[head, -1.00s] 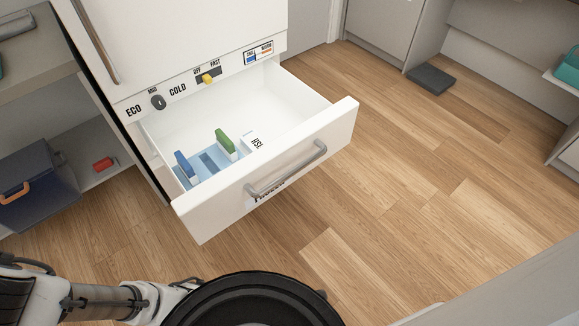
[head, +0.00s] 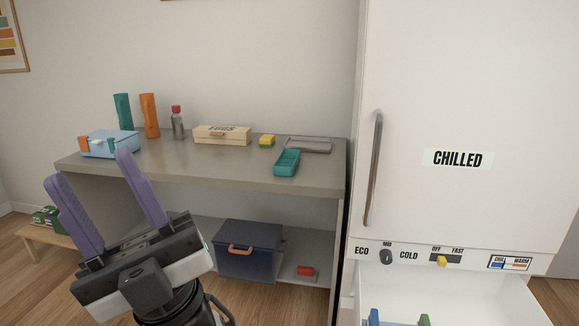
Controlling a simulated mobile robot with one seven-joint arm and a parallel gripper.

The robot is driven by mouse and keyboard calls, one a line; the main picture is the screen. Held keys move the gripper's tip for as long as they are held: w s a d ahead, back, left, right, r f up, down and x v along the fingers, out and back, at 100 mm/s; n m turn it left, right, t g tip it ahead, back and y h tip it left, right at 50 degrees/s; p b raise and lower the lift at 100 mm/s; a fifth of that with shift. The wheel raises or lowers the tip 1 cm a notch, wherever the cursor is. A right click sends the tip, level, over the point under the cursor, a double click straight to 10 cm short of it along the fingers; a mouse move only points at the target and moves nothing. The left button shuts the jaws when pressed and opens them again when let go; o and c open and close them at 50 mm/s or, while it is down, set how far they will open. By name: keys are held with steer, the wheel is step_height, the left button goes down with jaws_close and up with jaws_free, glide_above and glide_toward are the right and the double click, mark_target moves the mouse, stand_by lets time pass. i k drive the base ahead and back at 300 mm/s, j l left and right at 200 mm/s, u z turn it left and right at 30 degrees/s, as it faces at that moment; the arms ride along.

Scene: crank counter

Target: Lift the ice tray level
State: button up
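A teal open tray (head: 287,162), which looks like the ice tray, sits on the grey counter (head: 220,169) near its front right edge. It appears to lie flat; its inside is too small to make out well. My gripper (head: 87,165) is at the lower left, in front of the counter, with its two purple fingers pointing up and wide apart. Nothing is between them. The gripper is well to the left of the teal tray and apart from it.
A navy bin (head: 248,250) stands below.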

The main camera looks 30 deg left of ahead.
mark_target(285, 165)
steer(key=i+j+z, duration=0.35)
steer(key=j, duration=1.1)
steer(key=i+j+z, duration=0.15)
steer(key=j+z, duration=0.2)
steer(key=j, duration=1.1)
steer(key=j+z, duration=0.35)
steer(key=j, duration=1.1)
steer(key=k, duration=0.05)
